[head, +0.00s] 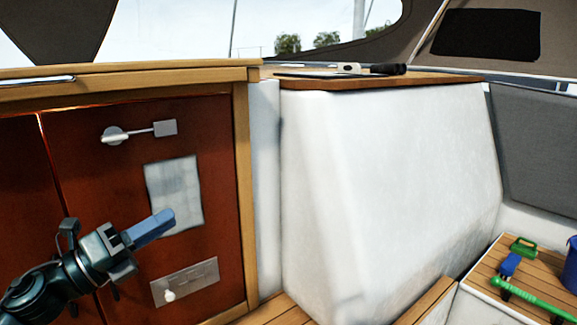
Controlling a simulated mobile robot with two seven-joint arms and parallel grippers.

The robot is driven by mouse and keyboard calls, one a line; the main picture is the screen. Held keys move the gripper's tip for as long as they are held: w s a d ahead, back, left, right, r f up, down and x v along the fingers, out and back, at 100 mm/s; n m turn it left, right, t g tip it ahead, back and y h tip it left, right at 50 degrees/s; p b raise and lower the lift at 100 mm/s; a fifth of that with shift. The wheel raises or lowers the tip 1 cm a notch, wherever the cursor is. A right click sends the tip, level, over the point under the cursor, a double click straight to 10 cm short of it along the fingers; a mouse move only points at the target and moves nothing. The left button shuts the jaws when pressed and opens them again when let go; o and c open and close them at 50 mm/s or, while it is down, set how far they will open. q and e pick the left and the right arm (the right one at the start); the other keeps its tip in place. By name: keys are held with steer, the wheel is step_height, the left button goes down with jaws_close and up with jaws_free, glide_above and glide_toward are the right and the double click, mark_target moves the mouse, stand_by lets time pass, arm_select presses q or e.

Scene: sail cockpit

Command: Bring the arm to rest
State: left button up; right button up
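My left gripper (150,229) reaches in from the lower left, in front of the red-brown wooden door (215,130). Its blue fingers point up and to the right and look like one block, with no gap between them. Nothing shows held in them. The fingertips overlap the lower part of a pale paper sheet (172,185) on the door in the picture; I cannot tell whether they touch it. My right gripper is not in view.
A silver latch (140,131) and a metal plate with a knob (185,281) are on the door. A black-handled tool (370,68) lies on the white block's wooden top. A blue-and-green brush (513,258), a green-handled tool (530,299) and a blue bucket (572,265) are at right.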

arm_select(q)
step_height(320, 180, down, 12)
steer(key=s+d+n+t+y+p, duration=0.1)
steer(key=s+n+t+y+p, duration=0.15)
steer(key=n+y, duration=0.75)
steer(key=s+d+f+n+g+p, duration=0.1)
steer(key=s+d+f+n+g, duration=0.2)
steer(key=s+f+n, duration=0.5)
steer(key=s+d+f+n+g+y+p, duration=0.1)
steer(key=s+d+f+n+g, duration=0.2)
steer(key=s+f+n, duration=0.6)
step_height(320, 180, down, 4)
steer(key=d+n, duration=0.2)
steer(key=n, duration=0.2)
steer(key=shift+f+n+y, duration=0.15)
steer(key=shift+n+y, duration=0.15)
steer(key=shift+n, duration=0.1)
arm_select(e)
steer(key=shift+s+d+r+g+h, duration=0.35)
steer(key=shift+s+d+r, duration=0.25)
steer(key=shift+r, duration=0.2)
arm_select(q)
steer(key=shift+o, duration=0.2)
steer(key=shift+s+d, duration=0.1)
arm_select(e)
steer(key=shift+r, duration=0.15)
